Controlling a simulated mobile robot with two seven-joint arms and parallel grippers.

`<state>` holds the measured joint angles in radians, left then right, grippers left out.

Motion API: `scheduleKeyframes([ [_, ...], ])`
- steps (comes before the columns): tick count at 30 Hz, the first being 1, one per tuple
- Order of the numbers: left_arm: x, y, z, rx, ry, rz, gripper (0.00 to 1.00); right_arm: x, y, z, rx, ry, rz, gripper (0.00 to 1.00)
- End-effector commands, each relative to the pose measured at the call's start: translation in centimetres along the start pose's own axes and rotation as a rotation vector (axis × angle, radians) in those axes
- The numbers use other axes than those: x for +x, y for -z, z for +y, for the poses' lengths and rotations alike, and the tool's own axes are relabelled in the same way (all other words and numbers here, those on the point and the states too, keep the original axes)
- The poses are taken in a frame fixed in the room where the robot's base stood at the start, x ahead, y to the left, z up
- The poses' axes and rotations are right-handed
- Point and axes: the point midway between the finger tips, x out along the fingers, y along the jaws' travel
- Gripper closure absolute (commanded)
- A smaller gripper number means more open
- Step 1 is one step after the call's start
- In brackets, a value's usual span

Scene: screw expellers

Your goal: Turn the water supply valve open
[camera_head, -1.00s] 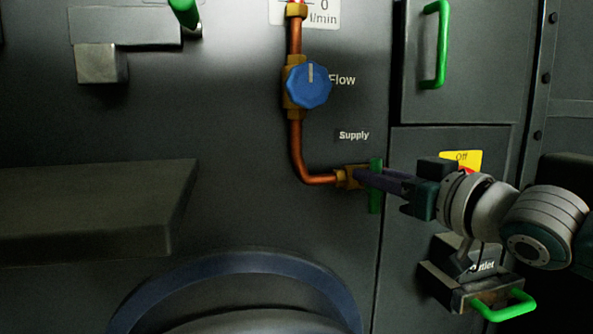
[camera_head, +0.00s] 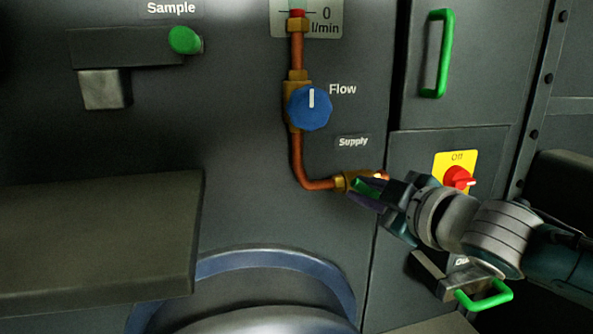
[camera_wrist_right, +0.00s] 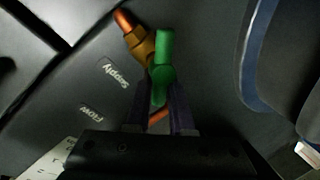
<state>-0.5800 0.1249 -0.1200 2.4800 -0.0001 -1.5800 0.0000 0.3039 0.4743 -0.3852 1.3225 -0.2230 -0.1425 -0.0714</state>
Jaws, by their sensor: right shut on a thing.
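The green supply valve handle (camera_head: 366,188) is on the brass fitting (camera_head: 345,181) of the copper pipe, below the "Supply" label (camera_head: 353,142). In the head view the handle is partly hidden by my right gripper (camera_head: 364,196) and looks strongly tilted. In the right wrist view the green handle (camera_wrist_right: 163,62) lies between the two dark fingers of my right gripper (camera_wrist_right: 158,100), which is shut on it. The brass fitting (camera_wrist_right: 140,45) is beside it. My left gripper is not in view.
A blue flow knob (camera_head: 309,106) sits above on the pipe; the gauge (camera_head: 326,15) over it reads 0 l/min. A red switch (camera_head: 457,177) on a yellow "Off" plate and a green outlet handle (camera_head: 485,296) are near my right arm. A dark ledge (camera_head: 100,240) projects at left.

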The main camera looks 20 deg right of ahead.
Motion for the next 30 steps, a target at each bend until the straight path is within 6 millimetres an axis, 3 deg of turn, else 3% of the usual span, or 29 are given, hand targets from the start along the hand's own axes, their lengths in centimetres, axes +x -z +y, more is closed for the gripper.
scheduleKeyframes([
  [15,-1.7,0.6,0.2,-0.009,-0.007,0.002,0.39,0.2,0.0,-0.7,-0.451,-0.001,-0.118,1.0],
  [30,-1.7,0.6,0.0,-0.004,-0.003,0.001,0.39,0.3,-0.3,-1.0,-0.672,-0.001,-0.179,1.0],
])
